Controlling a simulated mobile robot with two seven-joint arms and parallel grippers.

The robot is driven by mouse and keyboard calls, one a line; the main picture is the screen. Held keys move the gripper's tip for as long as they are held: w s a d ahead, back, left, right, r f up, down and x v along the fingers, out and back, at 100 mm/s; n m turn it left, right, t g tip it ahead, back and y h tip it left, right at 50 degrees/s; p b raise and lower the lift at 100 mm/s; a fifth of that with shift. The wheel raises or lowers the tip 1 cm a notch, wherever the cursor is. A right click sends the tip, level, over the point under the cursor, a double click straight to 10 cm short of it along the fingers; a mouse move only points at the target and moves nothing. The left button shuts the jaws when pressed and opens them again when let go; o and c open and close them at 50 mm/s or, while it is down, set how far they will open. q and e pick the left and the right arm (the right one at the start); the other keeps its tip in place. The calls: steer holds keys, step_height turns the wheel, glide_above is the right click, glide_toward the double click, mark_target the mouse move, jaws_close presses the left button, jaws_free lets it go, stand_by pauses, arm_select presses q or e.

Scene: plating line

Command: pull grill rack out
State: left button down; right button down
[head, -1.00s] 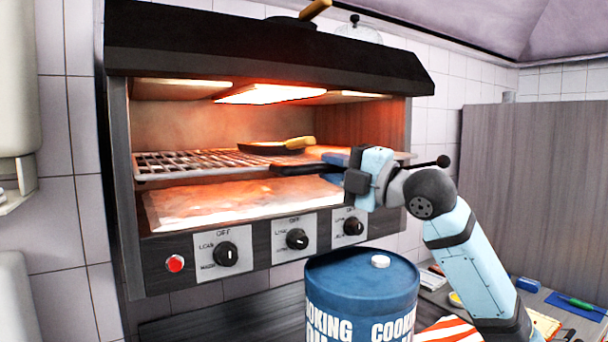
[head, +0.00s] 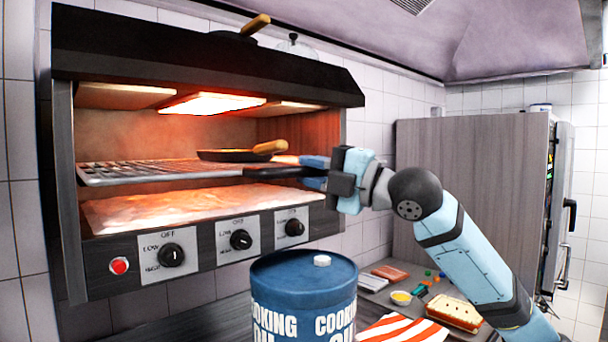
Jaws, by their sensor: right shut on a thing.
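The grill rack (head: 130,173) is a metal wire shelf inside the lit grill oven, level under the glowing heater. A dark handle (head: 270,172) runs along its front at the right. My right gripper (head: 314,172) is at the right end of this handle, shut on it; its fingertips are partly hidden. A dark pan (head: 225,155) with a wooden handle sits on the rack. The grill oven (head: 90,262) has a black hood, several knobs and a red button. My left gripper is out of view.
A blue cooking oil drum (head: 285,275) stands in front of the oven, below the rack and near my right arm. A red-striped cloth (head: 400,330), small bowl (head: 401,297) and food items lie on the counter at right. A grey cabinet (head: 465,190) stands behind.

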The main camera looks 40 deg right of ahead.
stand_by(0.3)
steer(key=c, duration=1.1)
jaws_free()
steer(key=shift+o, duration=0.2)
steer(key=shift+s+d+f+b, duration=0.25)
steer(key=shift+s+b, duration=0.15)
steer(key=b+v, duration=0.7)
steer(key=v, duration=0.6)
steer(key=shift+r, duration=0.2)
